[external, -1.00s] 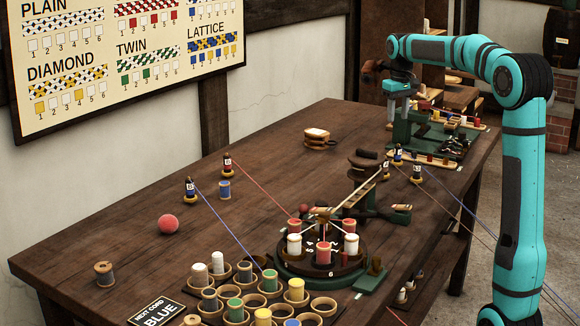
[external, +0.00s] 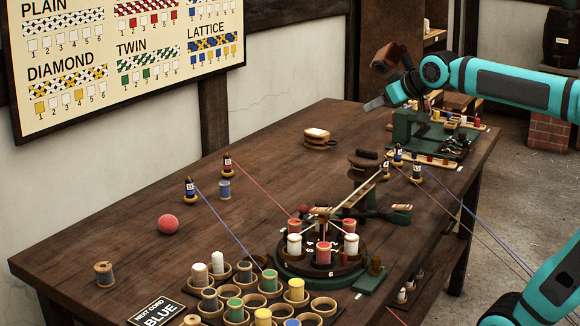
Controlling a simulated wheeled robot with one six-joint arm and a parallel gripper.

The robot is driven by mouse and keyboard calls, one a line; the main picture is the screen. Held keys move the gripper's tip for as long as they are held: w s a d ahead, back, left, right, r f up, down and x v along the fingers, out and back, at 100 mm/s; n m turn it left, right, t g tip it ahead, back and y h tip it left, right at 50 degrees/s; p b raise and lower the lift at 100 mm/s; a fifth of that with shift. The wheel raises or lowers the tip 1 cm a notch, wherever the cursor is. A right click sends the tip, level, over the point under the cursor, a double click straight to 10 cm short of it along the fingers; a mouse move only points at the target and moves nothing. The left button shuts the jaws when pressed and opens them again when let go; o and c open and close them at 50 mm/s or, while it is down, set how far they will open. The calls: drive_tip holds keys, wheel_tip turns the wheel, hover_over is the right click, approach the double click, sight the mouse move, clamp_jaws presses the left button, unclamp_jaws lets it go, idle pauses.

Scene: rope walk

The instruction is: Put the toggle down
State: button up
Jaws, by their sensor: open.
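My gripper (external: 374,104) is at the upper right, above the far end of the table (external: 270,150), left of the green bench fixture (external: 404,127). It points left and slightly down. It looks empty, though its fingertips are small at this distance. I cannot pick out the toggle for certain. Small parts lie on a dark green tray (external: 458,148) beside the fixture, and a pale wooden rack (external: 400,158) with small coloured pieces is in front of it. They are too small to tell apart.
A round braiding stand (external: 325,283) with red and white bobbins stands near the front. Cords run from it to weighted posts (external: 190,188). Bobbin cups (external: 322,306) fill the front edge. A red ball (external: 168,224) lies left.

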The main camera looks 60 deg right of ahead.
drive_tip(key=s+a+r+n+t+y, duration=0.1)
drive_tip(key=s+a+n+t+y, duration=0.1)
drive_tip(key=s+a+t, duration=0.4)
drive_tip(key=s+a, duration=0.5)
drive_tip(key=s, duration=0.2)
drive_tip(key=shift+a+r+t+y, duration=0.2)
drive_tip(key=shift+a+t+y, duration=0.1)
drive_tip(key=shift+a+y, duration=0.1)
drive_tip(key=shift+o, duration=0.5)
